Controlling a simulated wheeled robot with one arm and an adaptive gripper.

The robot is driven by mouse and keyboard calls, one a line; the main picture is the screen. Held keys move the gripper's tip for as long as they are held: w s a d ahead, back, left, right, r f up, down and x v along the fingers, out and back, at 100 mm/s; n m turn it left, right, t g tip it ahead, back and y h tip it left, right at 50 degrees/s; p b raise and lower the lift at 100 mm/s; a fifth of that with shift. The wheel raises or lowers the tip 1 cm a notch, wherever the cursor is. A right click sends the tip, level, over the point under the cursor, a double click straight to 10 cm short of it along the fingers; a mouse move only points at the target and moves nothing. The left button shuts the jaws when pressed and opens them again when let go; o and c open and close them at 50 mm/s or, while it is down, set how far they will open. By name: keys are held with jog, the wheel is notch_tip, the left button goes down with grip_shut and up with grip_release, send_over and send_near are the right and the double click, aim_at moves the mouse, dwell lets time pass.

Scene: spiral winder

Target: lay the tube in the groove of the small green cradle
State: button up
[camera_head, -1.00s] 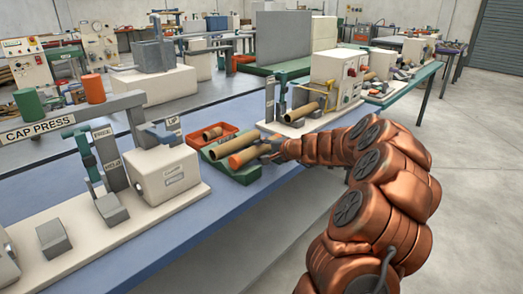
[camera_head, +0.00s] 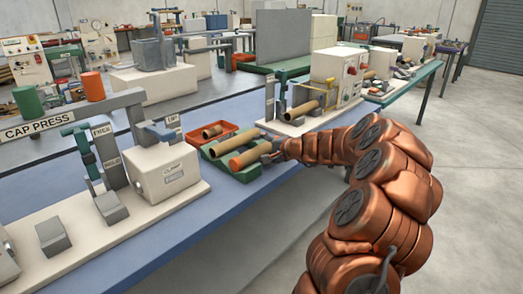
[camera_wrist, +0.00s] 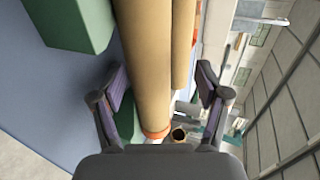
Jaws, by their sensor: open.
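A tan cardboard tube with an orange end (camera_head: 249,155) lies along the front part of the green cradle (camera_head: 250,174) in the head view. I cannot tell whether it sits fully in a groove. My gripper (camera_head: 270,154) is at the tube's right end. In the wrist view my gripper (camera_wrist: 160,97) is open, with one finger on each side of the tube (camera_wrist: 149,60) and visible gaps between. A green block of the cradle (camera_wrist: 78,22) shows at upper left. A second tan tube (camera_head: 234,144) lies behind the first, and shows to its right in the wrist view (camera_wrist: 183,45).
An orange tray (camera_head: 224,127) holding short tubes stands behind the cradle. A cream clamp box (camera_head: 167,170) stands to the left. A winder (camera_head: 335,82) with another tube (camera_head: 303,113) is at the right. The blue bench top (camera_head: 150,237) is clear in front.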

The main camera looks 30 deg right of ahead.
jog(key=v, duration=1.2)
notch_tip(320, 180, up, 7)
jog(key=p, duration=0.4)
dwell(0.3)
dwell(0.7)
